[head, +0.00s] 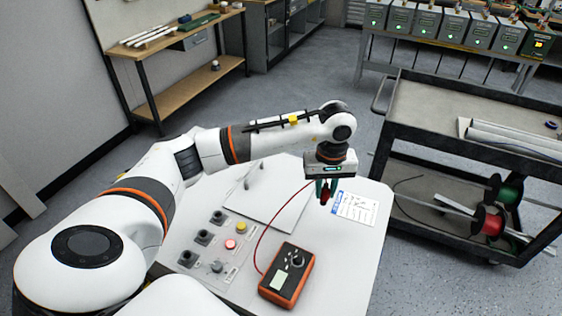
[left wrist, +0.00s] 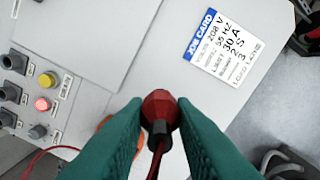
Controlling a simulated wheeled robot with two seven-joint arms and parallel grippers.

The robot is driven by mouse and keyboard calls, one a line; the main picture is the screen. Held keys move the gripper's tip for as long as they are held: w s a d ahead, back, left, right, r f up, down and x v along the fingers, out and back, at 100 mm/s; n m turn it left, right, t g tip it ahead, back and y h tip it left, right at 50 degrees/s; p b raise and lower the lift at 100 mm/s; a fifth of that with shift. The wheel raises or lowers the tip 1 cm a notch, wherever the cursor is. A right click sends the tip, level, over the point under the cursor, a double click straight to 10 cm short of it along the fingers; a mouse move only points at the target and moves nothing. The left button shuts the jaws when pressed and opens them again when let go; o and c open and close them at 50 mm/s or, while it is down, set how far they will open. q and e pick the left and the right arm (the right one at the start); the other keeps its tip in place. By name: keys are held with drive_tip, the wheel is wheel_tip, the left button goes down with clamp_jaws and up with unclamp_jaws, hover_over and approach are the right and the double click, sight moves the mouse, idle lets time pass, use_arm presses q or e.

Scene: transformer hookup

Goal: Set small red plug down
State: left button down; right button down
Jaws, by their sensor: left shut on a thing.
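My left gripper (head: 327,186) is shut on the small red plug (head: 325,198), above the pale work table (head: 349,264). In the left wrist view, the red plug (left wrist: 160,104) sits between the two green fingertips (left wrist: 160,112), with its dark end and red lead towards the camera. The red lead (head: 273,226) runs in a loop to the orange handheld meter (head: 287,277) at the table's front. The gap between plug and table top cannot be told exactly. My right gripper is not in view.
A job card (head: 355,207) lies just right of the gripper. A control panel (head: 216,249) with knobs, a yellow button and a lit red button is at left, by a grey plate (head: 262,195). A dark cart (head: 440,120) with cable spools stands at right.

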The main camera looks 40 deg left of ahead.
sight(323, 205)
use_arm(q)
wheel_tip(323, 205, down, 9)
drive_tip(key=p, duration=0.2)
drive_tip(key=shift+s+p, duration=0.1)
drive_tip(key=shift+p, duration=0.3)
drive_tip(key=shift+f, duration=0.3)
drive_tip(key=shift+f, duration=0.1)
drive_tip(key=shift+f+b, duration=0.1)
drive_tip(key=shift+b, duration=0.2)
drive_tip(key=c, duration=1.2)
unclamp_jaws()
